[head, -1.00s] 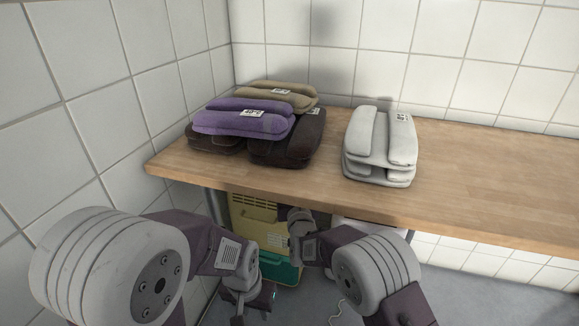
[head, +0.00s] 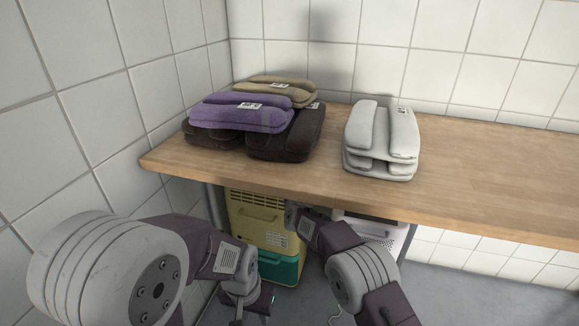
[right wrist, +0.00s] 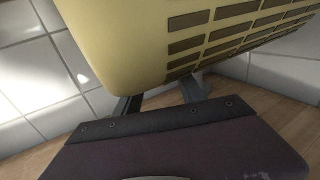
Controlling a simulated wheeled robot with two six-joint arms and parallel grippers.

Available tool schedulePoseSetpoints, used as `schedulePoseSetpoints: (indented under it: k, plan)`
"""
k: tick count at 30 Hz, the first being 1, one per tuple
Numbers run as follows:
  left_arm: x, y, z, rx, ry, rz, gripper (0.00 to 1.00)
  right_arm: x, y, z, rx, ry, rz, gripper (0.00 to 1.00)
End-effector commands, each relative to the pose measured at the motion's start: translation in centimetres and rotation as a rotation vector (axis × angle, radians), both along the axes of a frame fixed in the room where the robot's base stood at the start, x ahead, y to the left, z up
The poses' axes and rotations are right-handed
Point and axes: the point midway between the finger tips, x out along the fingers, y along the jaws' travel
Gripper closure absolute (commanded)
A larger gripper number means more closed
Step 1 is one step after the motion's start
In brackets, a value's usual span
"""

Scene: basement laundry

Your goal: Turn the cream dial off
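No cream dial can be made out in either view. A cream-yellow appliance (head: 257,215) with slatted vents and a teal lower part stands under the bench. It also fills the top of the right wrist view (right wrist: 150,40). My left gripper (head: 262,301) is low in front of the bench, away from the appliance, small and partly hidden; its opening is unclear. My right gripper (right wrist: 160,98) has its two fingers spread apart close to the vented body, their tips partly hidden behind it. In the head view my right arm reaches under the bench edge, hiding that gripper.
The wooden bench (head: 350,196) overhangs the appliance. It bears a pile of purple, tan and dark brown folded textiles (head: 240,118) and a pale folded stack (head: 382,145). A white appliance (head: 375,230) stands right of the cream-yellow one. A tiled wall closes the left side.

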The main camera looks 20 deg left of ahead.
Motion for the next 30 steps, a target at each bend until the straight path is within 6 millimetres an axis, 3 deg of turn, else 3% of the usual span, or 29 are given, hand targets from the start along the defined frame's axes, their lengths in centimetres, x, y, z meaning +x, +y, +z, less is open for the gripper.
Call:
schedulePoseSetpoints:
  k: [1, 4, 5, 9, 15, 20, 30]
  plan:
    - [0.0, 0.0, 0.0, 0.0, 0.0, 0.0, 0.64, 0.0, 0.0, 0.0, 0.0, 0.0, 0.0, 0.7]
    - [0.0, 0.0, 0.0, 0.0, 0.0, 0.0, 0.64, 0.0, 0.0, 0.0, 0.0, 0.0, 0.0, 0.98]
    - [0.0, 0.0, 0.0, 0.0, 0.0, 0.0, 0.64, 0.0, 0.0, 0.0, 0.0, 0.0, 0.0, 1.0]
    - [0.0, 0.0, -0.7, 0.0, 0.0, 0.0, 0.64, 0.0, 0.0, -0.2, 0.003, -0.003, 0.012, 1.0]
    - [0.0, 0.0, -4.5, 0.0, 0.0, 0.0, 0.64, 0.2, -0.3, -0.5, 0.005, -0.011, 0.121, 1.0]
    - [0.0, 0.0, -4.4, 0.0, 0.0, 0.0, 0.64, 0.3, -0.4, 0.3, 0.005, -0.013, 0.201, 1.0]
    - [0.0, 0.0, -4.4, 0.0, 0.0, 0.0, 0.64, 0.2, -0.4, 0.2, 0.002, -0.003, 0.263, 1.0]
